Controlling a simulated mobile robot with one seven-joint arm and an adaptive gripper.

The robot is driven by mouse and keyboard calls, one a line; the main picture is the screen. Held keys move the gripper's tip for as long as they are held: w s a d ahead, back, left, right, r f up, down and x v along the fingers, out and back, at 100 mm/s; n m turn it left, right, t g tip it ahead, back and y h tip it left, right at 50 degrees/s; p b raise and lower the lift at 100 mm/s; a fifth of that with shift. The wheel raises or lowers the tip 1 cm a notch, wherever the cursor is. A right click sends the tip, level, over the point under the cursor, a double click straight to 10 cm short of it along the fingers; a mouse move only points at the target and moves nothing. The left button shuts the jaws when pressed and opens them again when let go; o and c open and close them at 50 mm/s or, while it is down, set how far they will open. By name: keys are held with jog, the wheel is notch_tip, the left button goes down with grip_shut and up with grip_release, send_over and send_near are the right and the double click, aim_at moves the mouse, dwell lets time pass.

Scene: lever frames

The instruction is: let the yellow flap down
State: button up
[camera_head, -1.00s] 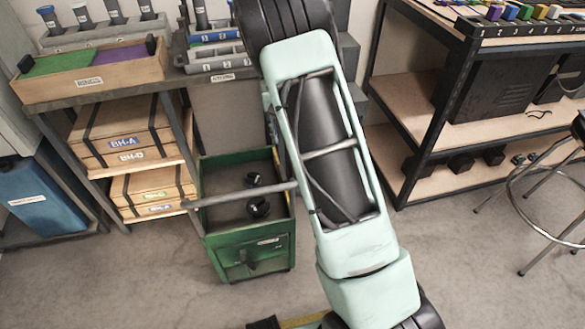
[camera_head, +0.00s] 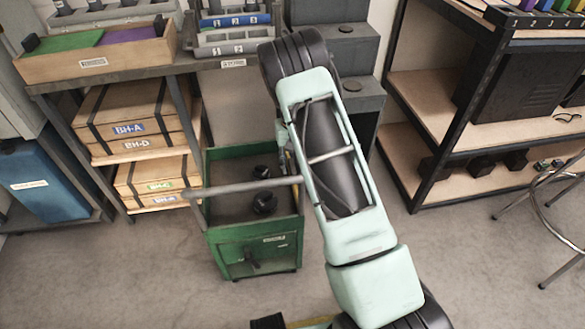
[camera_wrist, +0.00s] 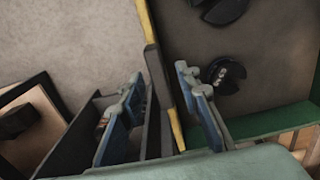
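In the wrist view, a narrow yellow and black strip (camera_wrist: 152,62), which looks like the yellow flap seen edge-on, stands beside the dark inside of the green cart. My gripper (camera_wrist: 163,100) has its two blue fingers spread, one on each side of this strip, with gaps showing. I cannot tell whether a finger touches it. In the head view, the green cart (camera_head: 258,232) stands on the floor left of my arm.
Two dark round objects (camera_head: 263,201) lie in the cart. A grey bar (camera_head: 240,187) crosses above it. A shelf with wooden boxes (camera_head: 135,112) stands at left, a dark-framed rack (camera_head: 452,110) at right, grey blocks (camera_head: 345,45) behind. The floor in front of the cart is bare.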

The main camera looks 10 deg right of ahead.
jog(key=shift+f, duration=0.35)
jog(key=shift+c, duration=0.5)
grip_shut()
